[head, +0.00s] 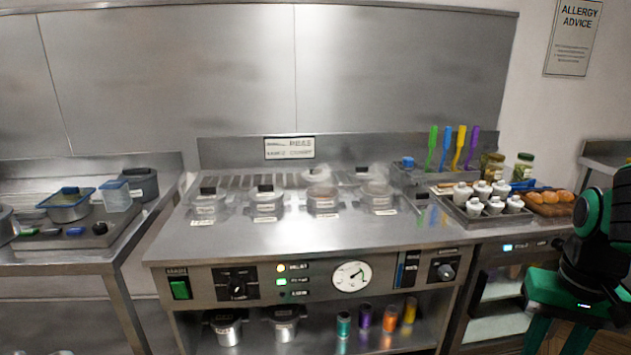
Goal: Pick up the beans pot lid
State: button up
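Several small steel pots with clear lids stand in a row on the range top in the head view: a far-left pot (208,207), a second pot (266,202), a third pot (322,200) and a right pot (379,199). Pale labels lie in front of them, too small to read, so I cannot tell which is the beans pot or which lid is its own. Dark knobs or tags show on the lids. More clear lids show behind the row.
The range top (300,237) is clear in front of the pots. To their right stand a tray (447,206) of white bottles, coloured utensils (447,147) and bread rolls (553,198). A left counter holds blue-rimmed containers (70,207). A lower shelf holds pots and coloured shakers (389,318).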

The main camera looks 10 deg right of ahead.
aim_at(306, 175)
jog(key=u, duration=0.35)
jog(key=i, duration=1.65)
jog(key=z, duration=0.35)
